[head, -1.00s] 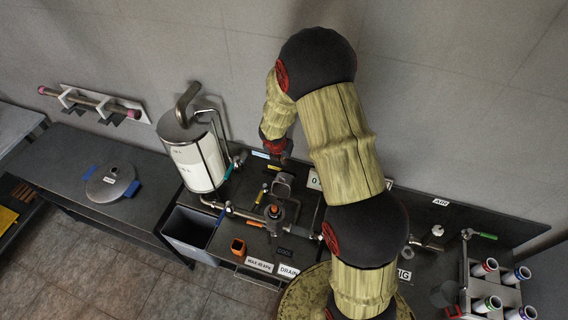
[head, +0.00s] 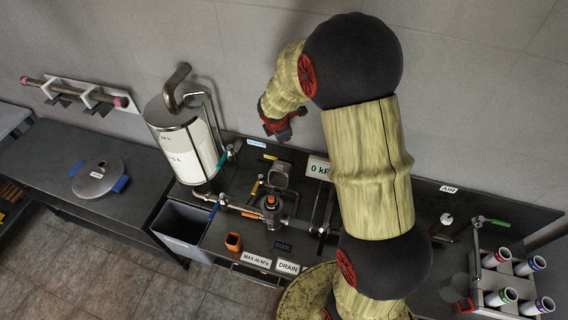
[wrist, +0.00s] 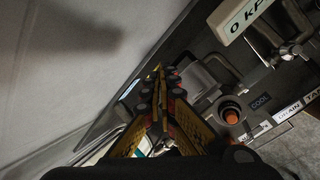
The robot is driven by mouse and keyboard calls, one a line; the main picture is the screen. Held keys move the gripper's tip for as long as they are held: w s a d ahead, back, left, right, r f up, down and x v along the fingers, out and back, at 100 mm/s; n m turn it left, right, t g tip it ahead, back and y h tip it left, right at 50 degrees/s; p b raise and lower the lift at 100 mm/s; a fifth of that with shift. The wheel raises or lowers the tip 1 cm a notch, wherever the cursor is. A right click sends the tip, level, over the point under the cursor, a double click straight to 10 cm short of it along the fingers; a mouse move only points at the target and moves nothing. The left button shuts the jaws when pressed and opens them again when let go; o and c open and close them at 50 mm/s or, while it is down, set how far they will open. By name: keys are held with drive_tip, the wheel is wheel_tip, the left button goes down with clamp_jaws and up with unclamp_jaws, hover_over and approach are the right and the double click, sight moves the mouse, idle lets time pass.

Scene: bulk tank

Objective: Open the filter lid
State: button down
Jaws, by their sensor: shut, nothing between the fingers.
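A grey metal housing with a squarish raised frame (head: 275,175) stands on the dark bench panel, behind an orange-topped fitting (head: 270,204). It is likely the filter, but I cannot tell for sure whether its lid is open or closed. In the wrist view the grey frame (wrist: 216,74) is right of the fingers, with the orange-topped fitting (wrist: 231,113) below it. My gripper (head: 284,134) hangs above and behind the housing, apart from it. In the wrist view my gripper's fingers (wrist: 159,72) meet at the tips, shut and empty.
A steel tank (head: 185,140) with pipes stands left of the housing. A round lid (head: 98,177) lies on the left bench. A pressure display (head: 318,169) is to the right. A grey bin (head: 182,228) and an orange cup (head: 233,242) are in front. The wall is close behind.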

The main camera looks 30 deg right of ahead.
drive_tip(key=m+b, duration=0.1)
drive_tip(key=m, duration=2.6)
hover_over(285, 167)
drive_tip(key=shift+g, duration=0.4)
drive_tip(key=f, duration=0.8)
drive_tip(key=shift+w+d, duration=0.2)
drive_tip(key=shift+w, duration=0.1)
drive_tip(key=shift+s+a, duration=0.25)
drive_tip(key=shift+a, duration=0.05)
